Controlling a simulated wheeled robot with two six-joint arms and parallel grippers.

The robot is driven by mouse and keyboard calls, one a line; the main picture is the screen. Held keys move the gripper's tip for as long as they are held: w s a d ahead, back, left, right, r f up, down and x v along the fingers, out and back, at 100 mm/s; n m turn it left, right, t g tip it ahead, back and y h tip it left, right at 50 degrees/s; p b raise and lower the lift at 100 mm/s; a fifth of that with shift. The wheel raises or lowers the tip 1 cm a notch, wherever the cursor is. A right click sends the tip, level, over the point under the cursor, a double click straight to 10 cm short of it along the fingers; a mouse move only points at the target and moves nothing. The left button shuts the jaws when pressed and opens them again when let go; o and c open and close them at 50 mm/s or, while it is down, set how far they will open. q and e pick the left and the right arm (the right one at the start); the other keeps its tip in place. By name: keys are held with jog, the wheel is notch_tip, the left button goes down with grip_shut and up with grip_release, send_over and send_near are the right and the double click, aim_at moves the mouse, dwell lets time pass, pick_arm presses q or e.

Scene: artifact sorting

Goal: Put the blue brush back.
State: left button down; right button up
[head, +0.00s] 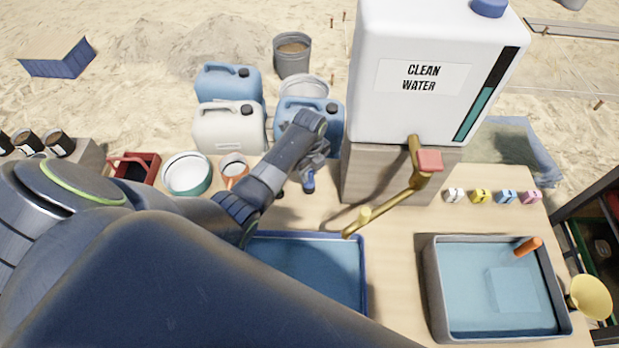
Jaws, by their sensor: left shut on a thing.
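My left arm reaches in from the left, and its gripper (308,178) hangs above the table behind the blue tray. It is shut on a small blue thing (308,184), which looks like part of the blue brush. The rest of that thing is mostly hidden by the gripper. My right gripper is not in view.
A blue tray (362,285) is partly covered by my arm. A clean water tank (425,110) with a brass tap (398,200) stands to the right of the gripper. A water basin (432,290) holds an orange-handled thing (527,246).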

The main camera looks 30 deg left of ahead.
aim_at(310, 179)
pick_arm(q)
jog(key=shift+f, duration=1.8)
jog(key=shift+f, duration=0.1)
jog(key=c, duration=1.2)
grip_release()
jog(key=shift+o, duration=0.2)
notch_tip(310, 179, up, 12)
jog(key=shift+r, duration=0.15)
